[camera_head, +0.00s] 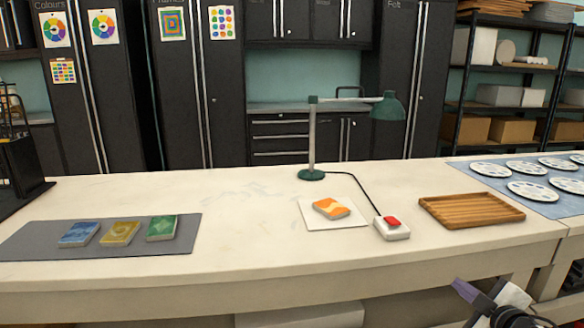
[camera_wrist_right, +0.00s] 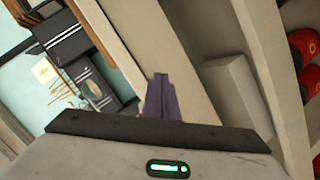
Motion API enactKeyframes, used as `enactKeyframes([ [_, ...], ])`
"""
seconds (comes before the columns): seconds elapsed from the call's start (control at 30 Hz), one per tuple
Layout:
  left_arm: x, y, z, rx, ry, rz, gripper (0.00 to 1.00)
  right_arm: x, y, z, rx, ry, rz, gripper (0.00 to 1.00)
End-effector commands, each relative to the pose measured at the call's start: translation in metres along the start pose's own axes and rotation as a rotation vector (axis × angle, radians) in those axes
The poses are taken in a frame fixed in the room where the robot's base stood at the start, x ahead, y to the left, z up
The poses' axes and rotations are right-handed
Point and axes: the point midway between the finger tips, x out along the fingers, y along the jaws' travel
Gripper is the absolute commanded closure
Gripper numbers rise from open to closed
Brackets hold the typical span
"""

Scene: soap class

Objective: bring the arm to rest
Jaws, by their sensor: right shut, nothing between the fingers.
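My right gripper (camera_head: 466,290) is at the lower right of the head view, in front of the table's front edge and apart from everything on it. Its purple fingers are shut with nothing between them; they also show in the right wrist view (camera_wrist_right: 160,98). My left gripper is in neither view. The long pale table (camera_head: 240,195) holds a grey mat (camera_head: 30,240) with a blue soap bar (camera_head: 79,234), a yellow one (camera_head: 120,233) and a green one (camera_head: 161,228). An orange soap bar (camera_head: 331,208) lies on a white square (camera_head: 312,222).
A green desk lamp (camera_head: 312,140) stands at the table's back middle. A box with a red button (camera_head: 393,227) is right of the white square. A wooden tray (camera_head: 470,210) lies farther right, then several white palettes (camera_head: 532,191) on a blue sheet. The table's middle left is clear.

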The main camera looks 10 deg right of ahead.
Motion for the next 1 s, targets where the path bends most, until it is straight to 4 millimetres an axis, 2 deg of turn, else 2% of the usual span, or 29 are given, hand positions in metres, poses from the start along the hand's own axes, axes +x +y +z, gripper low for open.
enactKeyframes([
  [0.03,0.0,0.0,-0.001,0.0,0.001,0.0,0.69,-0.011,-0.04,0.017,-0.022,-0.023,-0.074,1.0],
  [0.1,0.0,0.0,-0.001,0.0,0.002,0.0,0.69,-0.029,-0.086,0.037,-0.043,-0.049,-0.164,1.0],
  [0.2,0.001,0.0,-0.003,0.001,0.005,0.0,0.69,-0.059,-0.143,0.062,-0.066,-0.081,-0.279,1.0],
  [0.3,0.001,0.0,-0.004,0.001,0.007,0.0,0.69,-0.087,-0.185,0.081,-0.08,-0.106,-0.37,1.0],
  [0.5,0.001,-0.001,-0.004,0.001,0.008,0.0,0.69,-0.141,-0.246,0.109,-0.094,-0.148,-0.517,1.0],
  [0.67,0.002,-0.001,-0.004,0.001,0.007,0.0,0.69,-0.183,-0.285,0.125,-0.089,-0.177,-0.614,1.0],
  [0.87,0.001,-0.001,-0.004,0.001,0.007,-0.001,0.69,-0.195,-0.327,0.101,0.114,-0.191,-0.604,1.0],
  [1.0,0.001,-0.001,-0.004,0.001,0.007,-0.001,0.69,-0.206,-0.359,0.078,0.271,-0.204,-0.602,1.0],
])
